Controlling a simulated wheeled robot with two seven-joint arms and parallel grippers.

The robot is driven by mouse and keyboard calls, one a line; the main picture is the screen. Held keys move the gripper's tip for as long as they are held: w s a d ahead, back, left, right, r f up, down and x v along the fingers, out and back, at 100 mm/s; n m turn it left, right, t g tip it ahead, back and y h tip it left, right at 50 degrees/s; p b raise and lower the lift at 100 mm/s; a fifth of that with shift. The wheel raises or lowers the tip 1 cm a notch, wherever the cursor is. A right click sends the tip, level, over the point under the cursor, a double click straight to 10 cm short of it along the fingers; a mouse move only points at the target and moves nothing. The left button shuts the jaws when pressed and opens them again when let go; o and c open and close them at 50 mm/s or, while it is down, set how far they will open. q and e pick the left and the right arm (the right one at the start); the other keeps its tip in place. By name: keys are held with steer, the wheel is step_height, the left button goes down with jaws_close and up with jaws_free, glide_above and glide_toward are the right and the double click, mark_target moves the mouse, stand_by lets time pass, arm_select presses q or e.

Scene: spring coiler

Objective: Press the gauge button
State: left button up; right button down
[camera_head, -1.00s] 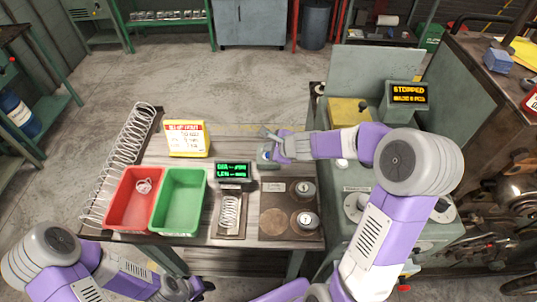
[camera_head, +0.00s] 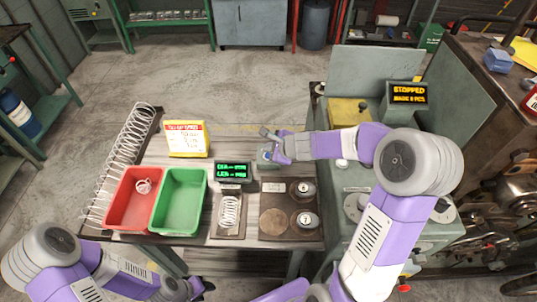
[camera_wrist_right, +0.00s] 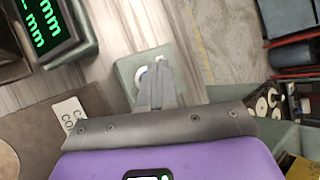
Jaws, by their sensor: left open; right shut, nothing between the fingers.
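The gauge button is a white and blue round cap (camera_wrist_right: 142,73) on a small grey-green box (camera_head: 264,163) right of the gauge display (camera_head: 233,171). The box also shows in the right wrist view (camera_wrist_right: 127,68). My right gripper (camera_head: 268,136) is shut and empty, its tips over the box. In the wrist view its fingers (camera_wrist_right: 158,68) partly cover the cap; I cannot tell whether they touch it. A coiled spring (camera_head: 230,211) lies on the gauge plate before the display. My left gripper (camera_head: 201,288) is open, low at the bottom edge, far from the button.
A red bin (camera_head: 119,207) and a green bin (camera_head: 164,214) stand left of the gauge. A yellow-framed sign (camera_head: 187,139) stands behind. Weights (camera_head: 305,220) sit on a brown plate at right. The coiler's screen (camera_head: 408,94) reads STOPPED. Bare tabletop lies behind the gauge.

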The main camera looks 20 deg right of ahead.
stand_by(0.4)
steer(key=shift+f+b, duration=0.45)
steer(key=shift+b, duration=0.05)
steer(key=shift+f+b, duration=0.4)
stand_by(0.4)
stand_by(0.4)
steer(key=shift+r+p, duration=0.75)
steer(key=shift+r, duration=0.05)
step_height(320, 180, up, 5)
steer(key=p, duration=0.5)
steer(key=shift+r, duration=0.1)
